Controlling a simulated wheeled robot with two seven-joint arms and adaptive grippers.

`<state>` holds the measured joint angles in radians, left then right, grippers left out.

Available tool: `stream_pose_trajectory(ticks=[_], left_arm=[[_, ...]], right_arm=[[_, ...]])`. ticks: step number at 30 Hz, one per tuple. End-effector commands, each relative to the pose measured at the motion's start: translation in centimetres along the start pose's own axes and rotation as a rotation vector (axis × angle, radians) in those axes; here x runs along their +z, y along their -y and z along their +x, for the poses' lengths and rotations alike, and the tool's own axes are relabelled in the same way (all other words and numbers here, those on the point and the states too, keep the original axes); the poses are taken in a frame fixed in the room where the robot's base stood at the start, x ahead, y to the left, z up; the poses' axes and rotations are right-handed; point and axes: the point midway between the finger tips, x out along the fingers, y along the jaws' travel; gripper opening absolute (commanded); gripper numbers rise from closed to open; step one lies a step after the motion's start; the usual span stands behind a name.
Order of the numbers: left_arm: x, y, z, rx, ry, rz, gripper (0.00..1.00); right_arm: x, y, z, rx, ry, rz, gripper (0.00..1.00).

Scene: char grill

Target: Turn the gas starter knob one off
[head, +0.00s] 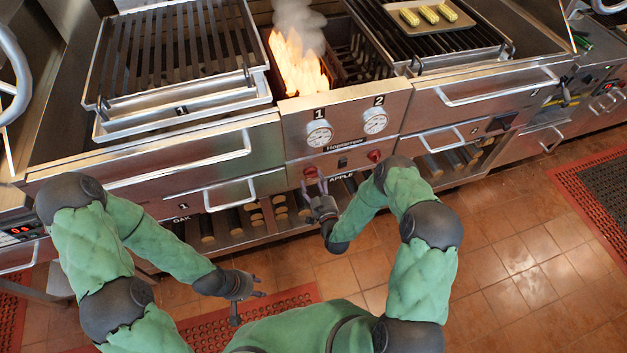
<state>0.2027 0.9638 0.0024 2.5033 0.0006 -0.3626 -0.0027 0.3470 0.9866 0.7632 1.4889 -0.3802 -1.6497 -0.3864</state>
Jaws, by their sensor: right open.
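The front panel has two gauges marked 1 and 2. Below gauge 1 (319,134) is red knob one (310,172). A second red knob (374,156) sits below gauge 2 (375,121). My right gripper (314,186) is open, its fingers pointing up at the panel just below knob one. I cannot tell whether they touch it. My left gripper (250,304) hangs low over the floor, away from the panel, and its fingers look spread and empty. Flames (298,65) burn in the firebox behind the panel.
A raised grill grate (178,50) is at the left, and another grate (373,14) at the right holds a tray (441,27) with several corn cobs. Drawer handles (495,88) stick out on both sides. Open tiled floor (500,250) lies at the right.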

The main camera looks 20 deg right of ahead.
Motion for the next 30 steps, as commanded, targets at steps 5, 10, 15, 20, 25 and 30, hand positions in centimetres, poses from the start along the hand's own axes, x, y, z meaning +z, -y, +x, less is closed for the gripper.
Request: stream_pose_trajectory(ticks=[5, 10, 15, 20, 25, 30], left_arm=[[0.0, 0.1, 0.3, 0.000, 0.000, 0.000, 0.40], [0.0, 0.1, 0.3, 0.000, 0.000, 0.000, 0.40], [0.0, 0.1, 0.3, 0.000, 0.000, 0.000, 0.40], [0.0, 0.1, 0.3, 0.000, 0.000, 0.000, 0.40], [0.0, 0.1, 0.3, 0.000, 0.000, 0.000, 0.40], [0.0, 0.1, 0.4, 0.000, 0.000, 0.000, 0.40]], right_arm=[[0.0, 0.0, 1.5, 0.000, 0.000, 0.001, 0.68], [0.0, 0.0, 1.8, 0.001, 0.000, 0.002, 0.68], [0.0, 0.0, 1.8, 0.001, 0.001, 0.001, 0.68], [0.0, 0.0, 1.8, 0.000, 0.000, 0.001, 0.26], [0.0, 0.0, 1.8, 0.000, 0.001, 0.001, 0.12], [0.0, 0.0, 1.8, 0.001, 0.000, 0.017, 0.12]])
